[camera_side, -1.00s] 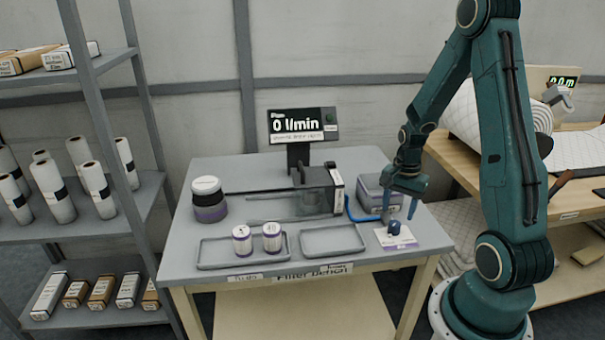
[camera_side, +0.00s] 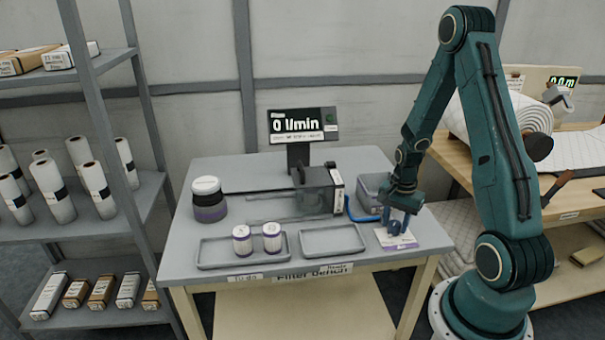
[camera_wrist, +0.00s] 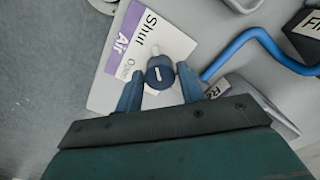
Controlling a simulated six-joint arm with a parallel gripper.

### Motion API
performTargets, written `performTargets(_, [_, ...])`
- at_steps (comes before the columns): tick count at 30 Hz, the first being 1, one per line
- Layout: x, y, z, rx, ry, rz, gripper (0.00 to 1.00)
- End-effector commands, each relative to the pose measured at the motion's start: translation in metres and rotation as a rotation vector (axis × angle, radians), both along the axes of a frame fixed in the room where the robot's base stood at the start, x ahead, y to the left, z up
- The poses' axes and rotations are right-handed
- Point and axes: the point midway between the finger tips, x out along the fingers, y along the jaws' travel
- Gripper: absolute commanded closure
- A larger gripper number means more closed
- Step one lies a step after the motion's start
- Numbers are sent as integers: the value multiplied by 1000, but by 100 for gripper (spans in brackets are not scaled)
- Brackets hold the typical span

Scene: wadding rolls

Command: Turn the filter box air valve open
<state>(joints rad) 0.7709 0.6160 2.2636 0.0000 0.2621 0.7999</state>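The air valve is a dark blue knob (camera_wrist: 159,73) with a white pointer line, on a white and purple plate (camera_wrist: 150,33) marked "Air", "Shut" and "Open". In the wrist view, my gripper (camera_wrist: 160,85) is open, with one blue finger on each side of the knob and gaps between. In the side view, my gripper (camera_side: 398,222) is down over the valve plate (camera_side: 398,240) and hides most of the knob. The filter box (camera_side: 318,192) stands left of it, with a blue hose (camera_side: 358,212) on its right side. The display (camera_side: 298,125) reads 0 l/min.
A grey bin (camera_side: 370,190) stands close behind my gripper.

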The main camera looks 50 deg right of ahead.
Motion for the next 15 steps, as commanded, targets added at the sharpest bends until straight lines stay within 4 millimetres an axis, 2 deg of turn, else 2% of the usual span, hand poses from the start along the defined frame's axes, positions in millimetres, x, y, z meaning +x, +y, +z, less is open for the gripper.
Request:
performTargets(1, [0, 0, 0, 0, 0, 0, 72])
performTargets(4, [0, 0, 0, 0, 0, 0, 91])
performTargets(15, [0, 0, 0, 0, 0, 35, 91])
